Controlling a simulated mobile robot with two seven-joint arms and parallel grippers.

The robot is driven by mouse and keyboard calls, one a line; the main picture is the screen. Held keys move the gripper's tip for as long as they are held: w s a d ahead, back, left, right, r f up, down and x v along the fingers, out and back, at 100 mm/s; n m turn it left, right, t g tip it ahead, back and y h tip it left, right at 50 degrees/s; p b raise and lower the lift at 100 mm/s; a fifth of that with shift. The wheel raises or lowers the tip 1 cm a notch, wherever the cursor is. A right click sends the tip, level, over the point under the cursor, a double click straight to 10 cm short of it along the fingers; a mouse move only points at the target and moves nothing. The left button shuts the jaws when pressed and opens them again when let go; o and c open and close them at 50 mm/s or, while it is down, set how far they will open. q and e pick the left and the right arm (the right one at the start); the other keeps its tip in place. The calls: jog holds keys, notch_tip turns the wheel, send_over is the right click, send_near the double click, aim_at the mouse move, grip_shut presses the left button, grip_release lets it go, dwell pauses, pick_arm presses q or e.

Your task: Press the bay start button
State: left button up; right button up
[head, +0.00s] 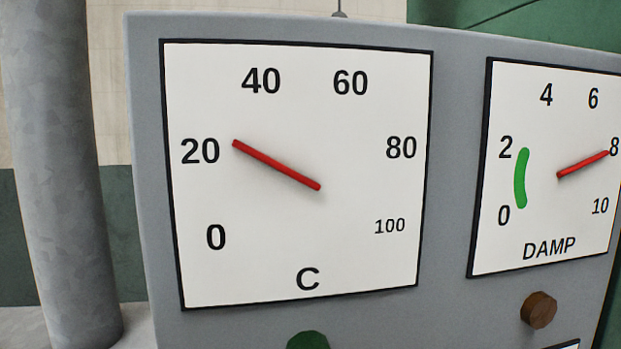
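A green knob or button (308,341) shows at the bottom edge of the head view, below the C gauge; its lower part is cut off. A brown round knob or button (539,310) sits below the DAMP gauge at the right. I cannot tell from any label which of them is the bay start button. The C gauge (300,120) has its red needle pointing near 20. The DAMP gauge (545,130) has its red needle near 8, away from the green band between 0 and 2. Neither gripper is in view.
The gauges are on a grey panel (455,130) that fills most of the view. A grey metal column (60,180) stands to its left. A dark-edged plate (563,346) is partly cut off at the bottom right. A cream and green wall is behind.

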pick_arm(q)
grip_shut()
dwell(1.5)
